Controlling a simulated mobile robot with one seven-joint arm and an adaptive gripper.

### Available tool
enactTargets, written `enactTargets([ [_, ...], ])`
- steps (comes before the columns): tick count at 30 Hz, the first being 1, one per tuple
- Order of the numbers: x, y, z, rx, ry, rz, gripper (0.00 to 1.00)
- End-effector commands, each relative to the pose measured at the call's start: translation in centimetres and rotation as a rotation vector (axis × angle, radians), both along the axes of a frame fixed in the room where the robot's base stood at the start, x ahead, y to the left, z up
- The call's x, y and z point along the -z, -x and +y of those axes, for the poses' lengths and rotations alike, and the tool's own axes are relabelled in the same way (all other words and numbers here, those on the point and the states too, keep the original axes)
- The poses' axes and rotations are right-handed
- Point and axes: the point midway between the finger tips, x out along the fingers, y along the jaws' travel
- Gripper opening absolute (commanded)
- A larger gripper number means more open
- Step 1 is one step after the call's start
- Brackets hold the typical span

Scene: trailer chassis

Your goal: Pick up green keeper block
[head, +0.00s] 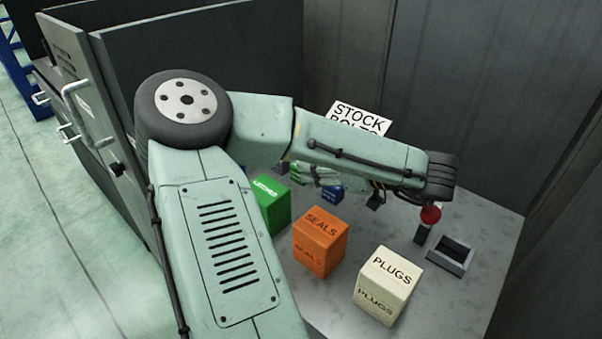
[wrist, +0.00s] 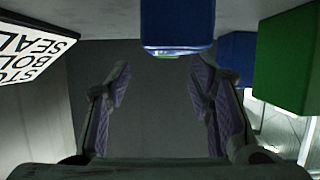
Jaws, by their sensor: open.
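The green keeper block (head: 270,204) stands on the grey bench in the head view, left of the orange block, with a white label on top. My arm covers its left side. It also shows at the right of the wrist view (wrist: 288,60), which looks upside down. My gripper (wrist: 160,82) is open and empty in the wrist view, with its two fingers well apart. The blue block, not the green one, is roughly in line with the gap between them. The green block is off to the right of both fingers. In the head view my arm hides most of the gripper.
The blue block (head: 332,193) stands behind and right of the green one and shows in the wrist view (wrist: 177,24). An orange SEALS block (head: 320,243) and cream PLUGS block (head: 388,286) stand in front. A grey open box (head: 450,262) sits right. A sign (head: 357,116) stands behind.

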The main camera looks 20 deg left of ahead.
Motion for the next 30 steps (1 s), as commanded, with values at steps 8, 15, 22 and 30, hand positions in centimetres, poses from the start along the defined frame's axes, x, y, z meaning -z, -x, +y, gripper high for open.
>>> enactTargets([
  [8,0.8,-0.2,2.2,-0.002,0.004,0.002,0.48],
  [15,2.2,-0.9,4.9,-0.003,0.002,0.0,0.48],
  [22,2.5,-1.1,5.3,0.001,0.0,0.0,0.48],
  [30,2.5,-1.1,5.2,0.001,0.0,-0.001,0.34],
])
